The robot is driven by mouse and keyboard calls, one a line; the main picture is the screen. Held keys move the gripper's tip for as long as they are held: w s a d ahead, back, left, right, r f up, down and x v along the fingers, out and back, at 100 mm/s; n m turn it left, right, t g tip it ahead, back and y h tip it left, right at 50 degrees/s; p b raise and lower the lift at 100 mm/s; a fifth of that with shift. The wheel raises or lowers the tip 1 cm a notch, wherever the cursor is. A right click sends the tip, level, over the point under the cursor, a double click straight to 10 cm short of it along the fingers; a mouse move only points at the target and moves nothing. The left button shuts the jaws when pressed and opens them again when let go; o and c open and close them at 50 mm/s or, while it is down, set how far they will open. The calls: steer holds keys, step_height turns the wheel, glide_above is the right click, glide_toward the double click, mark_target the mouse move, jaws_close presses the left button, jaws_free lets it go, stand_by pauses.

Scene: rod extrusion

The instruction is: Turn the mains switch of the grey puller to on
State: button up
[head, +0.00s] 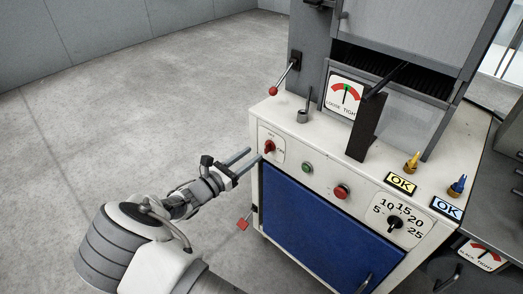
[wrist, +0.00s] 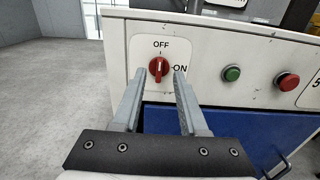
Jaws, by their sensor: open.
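The grey puller (head: 262,170) has a pale front panel. Its red rotary mains switch (head: 269,147) sits at the panel's upper left. In the wrist view the red switch (wrist: 159,67) stands upright on a white plate, its mark toward OFF above it; ON is printed to its right. My gripper (head: 248,154) is open and faces the panel. In the wrist view its two fingers (wrist: 158,75) reach up to either side of the knob, with gaps between them and it. Whether the tips reach the knob's depth is unclear.
A green button (head: 307,168) and a red button (head: 341,192) sit right of the switch. A numbered dial (head: 395,222) is farther right. A blue door (head: 320,222) lies below. The floor at left is clear.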

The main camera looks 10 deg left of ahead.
mark_target(265, 145)
steer(key=shift+b+x, duration=0.45)
steer(key=shift+x, duration=2.35)
jaws_close()
